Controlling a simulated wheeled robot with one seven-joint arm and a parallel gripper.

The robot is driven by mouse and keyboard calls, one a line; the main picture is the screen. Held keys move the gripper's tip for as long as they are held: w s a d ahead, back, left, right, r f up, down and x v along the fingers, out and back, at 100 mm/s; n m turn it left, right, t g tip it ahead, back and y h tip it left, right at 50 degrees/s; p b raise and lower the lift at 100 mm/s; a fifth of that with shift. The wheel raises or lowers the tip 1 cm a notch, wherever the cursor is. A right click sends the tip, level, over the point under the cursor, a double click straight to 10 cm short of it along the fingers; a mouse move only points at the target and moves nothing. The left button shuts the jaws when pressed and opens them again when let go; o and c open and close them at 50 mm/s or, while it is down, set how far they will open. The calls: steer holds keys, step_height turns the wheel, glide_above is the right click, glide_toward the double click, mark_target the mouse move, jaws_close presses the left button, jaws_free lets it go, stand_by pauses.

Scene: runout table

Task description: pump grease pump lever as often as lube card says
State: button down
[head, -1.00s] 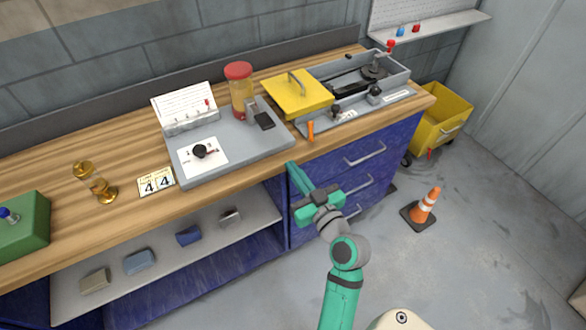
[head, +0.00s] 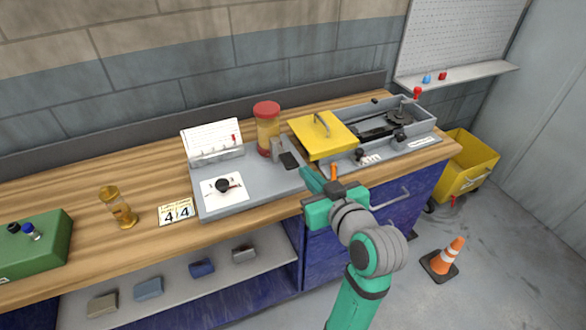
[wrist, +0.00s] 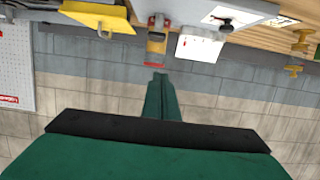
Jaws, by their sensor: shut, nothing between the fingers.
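The grease pump is a grey base plate (head: 245,187) on the wooden bench, with a red-capped jar (head: 267,130) of amber grease. A short lever with a flat black pad (head: 289,160) sticks out beside the jar. A white lined card (head: 212,137) with a red marker stands at the plate's back; its writing is too small to read. It shows upside down in the wrist view (wrist: 198,48). My gripper (head: 307,174) is shut and empty, just in front of and right of the black pad, apart from it as far as I can tell. In the wrist view its closed fingertips (wrist: 160,74) point toward the pump.
A black knob (head: 222,185) sits on a white dial sheet. A yellow lid (head: 322,136) and grey machine tray (head: 428,117) stand right of the pump. Left are a "4 4" flip card (head: 175,214), a brass hourglass-like piece (head: 118,207) and a green box (head: 38,245).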

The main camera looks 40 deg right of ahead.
steer(key=shift+w, duration=0.1)
steer(key=w+d+f, duration=0.2)
steer(key=w+f, duration=0.4)
steer(key=w, duration=0.3)
steer(key=shift+w+f, duration=0.2)
steer(key=shift+w, duration=0.05)
steer(key=shift+d, duration=0.1)
stand_by(0.4)
